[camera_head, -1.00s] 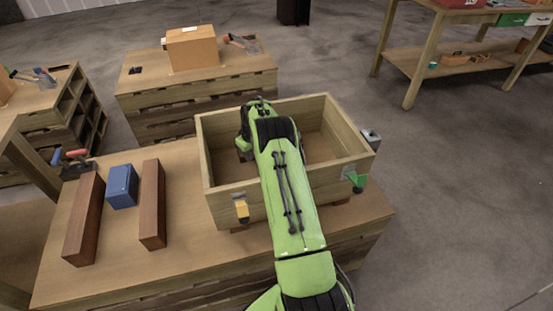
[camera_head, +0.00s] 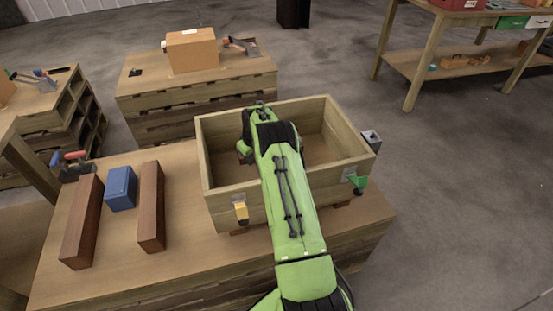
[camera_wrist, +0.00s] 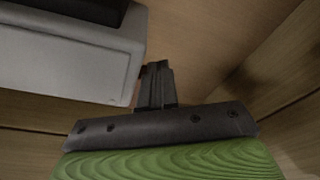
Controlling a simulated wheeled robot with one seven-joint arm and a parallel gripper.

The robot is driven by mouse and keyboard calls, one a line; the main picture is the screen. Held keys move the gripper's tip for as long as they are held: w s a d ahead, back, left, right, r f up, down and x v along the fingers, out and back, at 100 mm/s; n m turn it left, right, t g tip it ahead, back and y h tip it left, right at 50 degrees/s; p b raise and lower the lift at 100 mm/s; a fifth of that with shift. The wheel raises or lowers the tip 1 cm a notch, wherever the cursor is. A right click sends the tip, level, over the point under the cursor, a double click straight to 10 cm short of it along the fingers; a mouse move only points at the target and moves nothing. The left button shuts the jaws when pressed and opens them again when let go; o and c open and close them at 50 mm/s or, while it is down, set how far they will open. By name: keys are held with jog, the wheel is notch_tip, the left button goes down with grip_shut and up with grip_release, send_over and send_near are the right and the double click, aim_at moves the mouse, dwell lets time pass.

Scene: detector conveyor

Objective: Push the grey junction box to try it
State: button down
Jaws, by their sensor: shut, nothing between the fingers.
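The grey junction box (camera_wrist: 65,55) shows in the wrist view at upper left, cut off by the picture edge. It is a pale grey box with a dark part along its top. My gripper (camera_wrist: 157,70) is shut and empty, its dark fingertips close beside the box's right end. I cannot tell whether they touch it. In the head view my arm reaches into an open wooden crate (camera_head: 222,184). The arm hides my gripper there, and the junction box cannot be made out inside.
Wooden walls are close around my gripper in the wrist view. Yellow (camera_head: 241,212) and green (camera_head: 357,182) pieces and a grey fitting (camera_head: 371,139) sit on the crate's outside. Left on the bench are a blue box (camera_head: 121,188) and two brown blocks (camera_head: 84,222) (camera_head: 151,206).

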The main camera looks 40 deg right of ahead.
jog(key=shift+s+d, duration=0.3)
jog(key=shift+d, duration=0.25)
dwell(1.7)
jog(key=shift+w+a, duration=0.1)
jog(key=shift+a, duration=0.05)
jog(key=shift+w+a+b, duration=0.2)
jog(key=shift+w+a, duration=0.05)
jog(key=shift+a, duration=0.3)
jog(key=shift+w+a+b, duration=0.15)
jog(key=shift+w+a, duration=0.1)
jog(key=shift+a, duration=0.25)
jog(key=shift+r, duration=0.1)
notch_tip(320, 180, up, 10)
jog(key=p, duration=0.6)
jog(key=shift+a, duration=0.2)
jog(key=shift+w, duration=0.1)
